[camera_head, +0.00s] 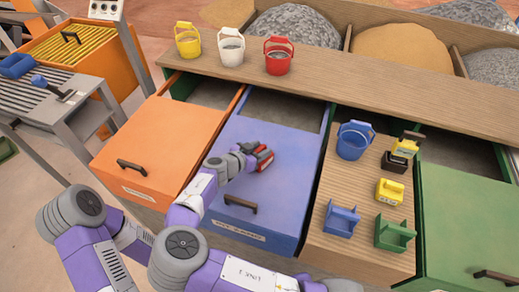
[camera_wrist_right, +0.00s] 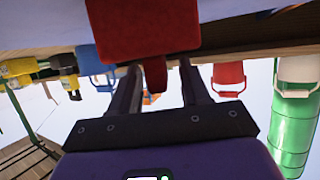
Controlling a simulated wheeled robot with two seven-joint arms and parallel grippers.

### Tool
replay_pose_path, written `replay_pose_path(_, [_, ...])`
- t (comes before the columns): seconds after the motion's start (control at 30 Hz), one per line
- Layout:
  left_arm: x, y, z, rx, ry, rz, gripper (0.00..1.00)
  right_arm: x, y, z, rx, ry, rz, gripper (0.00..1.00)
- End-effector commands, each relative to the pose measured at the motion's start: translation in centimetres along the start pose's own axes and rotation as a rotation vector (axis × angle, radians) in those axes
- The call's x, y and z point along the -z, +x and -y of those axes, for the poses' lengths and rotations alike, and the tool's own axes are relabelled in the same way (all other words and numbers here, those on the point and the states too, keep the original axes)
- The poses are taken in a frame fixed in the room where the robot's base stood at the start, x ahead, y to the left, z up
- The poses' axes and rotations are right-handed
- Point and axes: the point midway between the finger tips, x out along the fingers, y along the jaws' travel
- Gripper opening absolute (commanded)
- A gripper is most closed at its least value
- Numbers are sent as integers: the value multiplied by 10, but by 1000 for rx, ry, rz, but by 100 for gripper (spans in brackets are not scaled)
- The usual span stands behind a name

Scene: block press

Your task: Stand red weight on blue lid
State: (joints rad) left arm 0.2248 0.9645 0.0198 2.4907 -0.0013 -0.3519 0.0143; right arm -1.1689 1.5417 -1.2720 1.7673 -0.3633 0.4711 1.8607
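The blue lid (camera_head: 286,187) is a wide panel with a dark handle near its front edge. My right gripper (camera_head: 262,158) is over its middle, around the red weight (camera_head: 266,161). In the right wrist view the red weight (camera_wrist_right: 143,25) fills the top middle. Its narrow handle hangs between the fingertips (camera_wrist_right: 160,66), with a gap on each side, so the fingers look open around it. The head view mostly hides the weight behind the gripper, and I cannot tell whether it touches the lid. My left gripper is out of view.
An orange lid (camera_head: 160,140) is on the left and a green lid (camera_head: 462,215) on the right. A wooden panel (camera_head: 335,258) holds a blue bucket (camera_head: 354,140), yellow weights and small blue and green carriers. Yellow, white and red buckets (camera_head: 278,62) stand on the shelf behind.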

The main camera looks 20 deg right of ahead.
Motion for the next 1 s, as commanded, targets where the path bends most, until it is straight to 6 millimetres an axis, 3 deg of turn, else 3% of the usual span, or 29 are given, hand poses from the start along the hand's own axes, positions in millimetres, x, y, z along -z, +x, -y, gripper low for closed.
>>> replay_pose_path(0.37, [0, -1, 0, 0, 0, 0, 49, 1, -8, 0, 1, 0, -1, 47])
replay_pose_path(0.8, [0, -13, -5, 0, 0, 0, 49, 2, -93, 0, 3, -1, -1, 47])
replay_pose_path(1.0, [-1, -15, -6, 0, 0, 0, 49, 1, -116, 0, 2, -1, 0, 47])
